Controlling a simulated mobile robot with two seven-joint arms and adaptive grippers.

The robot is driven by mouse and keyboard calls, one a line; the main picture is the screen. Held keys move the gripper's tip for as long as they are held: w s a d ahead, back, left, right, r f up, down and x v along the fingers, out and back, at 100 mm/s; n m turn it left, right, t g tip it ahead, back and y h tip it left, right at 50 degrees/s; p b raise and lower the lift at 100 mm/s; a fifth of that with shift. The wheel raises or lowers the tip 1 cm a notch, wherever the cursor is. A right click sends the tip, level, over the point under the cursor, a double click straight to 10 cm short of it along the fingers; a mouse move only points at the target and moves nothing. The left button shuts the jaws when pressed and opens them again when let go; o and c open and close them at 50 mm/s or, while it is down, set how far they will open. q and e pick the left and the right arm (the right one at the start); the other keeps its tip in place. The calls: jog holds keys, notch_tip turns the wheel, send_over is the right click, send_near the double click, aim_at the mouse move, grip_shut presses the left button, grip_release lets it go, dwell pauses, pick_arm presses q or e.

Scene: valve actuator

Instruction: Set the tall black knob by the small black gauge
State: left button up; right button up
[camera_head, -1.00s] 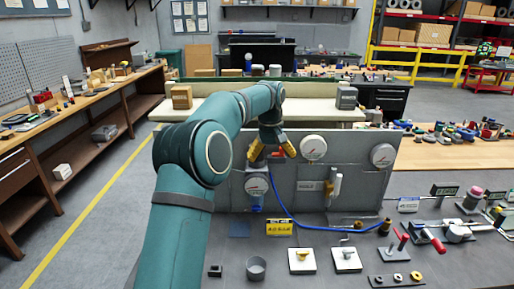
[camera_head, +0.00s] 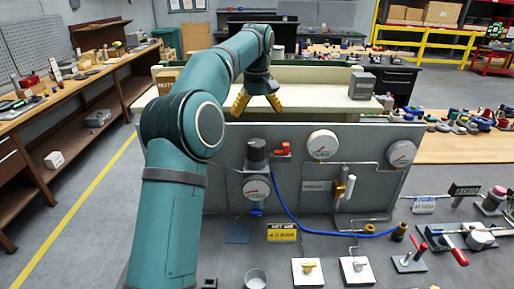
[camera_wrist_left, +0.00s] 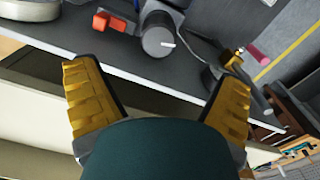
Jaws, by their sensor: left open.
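The tall black knob (camera_head: 257,152) is a dark upright cylinder on the grey panel, directly above a small round gauge (camera_head: 256,187) with a white face and dark rim. In the left wrist view the knob (camera_wrist_left: 158,36) is a dark grey cylinder with a white mark line on its end. My left gripper (camera_head: 257,106) is open and empty, above the panel's top edge and apart from the knob. In the left wrist view its two yellow fingers (camera_wrist_left: 160,80) are spread wide, with the knob beyond the gap. My right gripper is out of view.
A red handle (camera_head: 282,150) sits close right of the knob. A blue hose (camera_head: 290,212) curves below. The space above the panel around the gripper is clear.

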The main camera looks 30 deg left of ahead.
aim_at(257, 143)
pick_arm(q)
notch_tip(257, 143, down, 11)
jog(key=shift+w+f+b, duration=0.15)
jog(key=shift+b, duration=0.9)
jog(key=shift+a, duration=0.1)
jog(key=c, duration=1.2)
